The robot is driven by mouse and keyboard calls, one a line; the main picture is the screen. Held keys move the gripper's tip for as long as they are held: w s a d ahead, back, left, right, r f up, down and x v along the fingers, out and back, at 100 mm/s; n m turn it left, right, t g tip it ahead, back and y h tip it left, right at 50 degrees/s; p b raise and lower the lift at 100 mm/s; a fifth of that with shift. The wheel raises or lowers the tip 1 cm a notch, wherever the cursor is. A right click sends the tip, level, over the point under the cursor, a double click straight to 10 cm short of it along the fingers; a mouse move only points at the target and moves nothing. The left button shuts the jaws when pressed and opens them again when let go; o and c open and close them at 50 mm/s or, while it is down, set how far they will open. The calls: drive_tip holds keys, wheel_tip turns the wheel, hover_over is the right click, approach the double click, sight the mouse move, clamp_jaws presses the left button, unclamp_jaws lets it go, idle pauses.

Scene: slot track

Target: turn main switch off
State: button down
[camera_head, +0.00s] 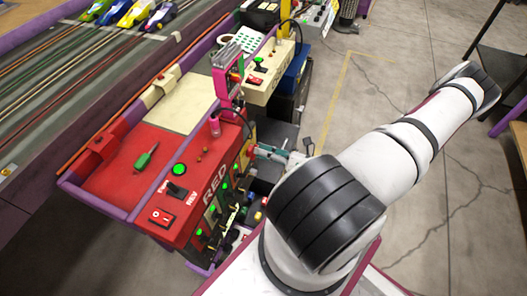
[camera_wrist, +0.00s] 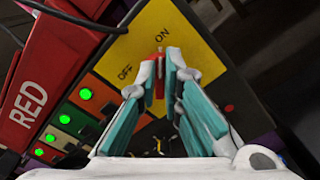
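The main switch is a red lever (camera_wrist: 160,62) on a yellow panel (camera_wrist: 205,72) marked OFF on the left and ON at the upper right. The visible end of the lever points up, close to the ON label. In the wrist view my gripper (camera_wrist: 162,72) has its two teal fingers close together, one on each side of the lever, and it looks shut on it. The fingertips hide part of the lever. In the head view my gripper (camera_head: 262,149) reaches the right side of the red box, and the lever is hidden there.
A slot track (camera_head: 75,75) with several toy cars lies at the upper left. A beige box (camera_head: 268,75) stands behind. Floor is free at right.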

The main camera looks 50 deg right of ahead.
idle(0.4)
drive_tip(key=n+p, duration=0.1)
drive_tip(key=n, duration=0.1)
drive_tip(key=n+p, duration=0.1)
drive_tip(key=n, duration=0.2)
drive_tip(key=shift+s+a+r, duration=0.1)
drive_tip(key=shift+a+r, duration=0.05)
drive_tip(key=shift+r, duration=0.05)
drive_tip(key=n+p, duration=0.1)
drive_tip(key=n, duration=0.2)
drive_tip(key=n+p, duration=0.1)
drive_tip(key=n, duration=0.2)
drive_tip(key=shift+s+a, duration=0.1)
drive_tip(key=shift+a, duration=0.1)
drive_tip(key=n+p, duration=0.1)
drive_tip(key=n, duration=0.2)
drive_tip(key=shift+a, duration=0.1)
drive_tip(key=shift+s+a+f+n+p, duration=0.1)
drive_tip(key=shift+n+p, duration=0.2)
drive_tip(key=shift+n, duration=0.65)
drive_tip(key=shift+a+f+n+p, duration=0.1)
drive_tip(key=shift+n+p, duration=0.15)
drive_tip(key=shift+n, duration=0.7)
drive_tip(key=c, duration=1.7)
unclamp_jaws()
drive_tip(key=shift+d, duration=0.1)
